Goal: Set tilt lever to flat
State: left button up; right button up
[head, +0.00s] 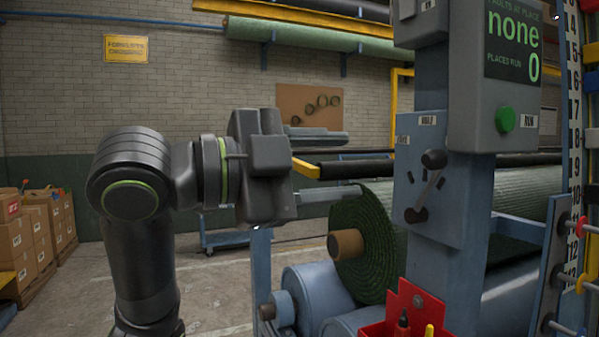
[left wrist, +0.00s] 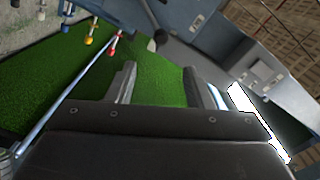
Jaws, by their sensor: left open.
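The tilt lever (head: 425,186) is a dark arm with a round black knob on a blue-grey panel (head: 450,222). It leans up and slightly right from a dark round pivot at the lower left. Small labels sit at the panel's top, too small to read surely. My left gripper (head: 352,164) is open and empty, to the left of the panel and apart from the lever, fingers pointing right. In the left wrist view its open fingers (left wrist: 161,88) stand before green turf; a dark knob shows beyond them, but I cannot tell whether it is the lever's. My right gripper is out of view.
A grey control box (head: 490,105) with a green button and a screen is above the panel. A green turf roll (head: 368,240) lies behind and below my gripper. A red holder (head: 408,305) with tools is below the panel. Pegs and a scale stand at right.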

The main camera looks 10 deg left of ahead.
pick_arm(q)
jog(key=shift+v, duration=1.8)
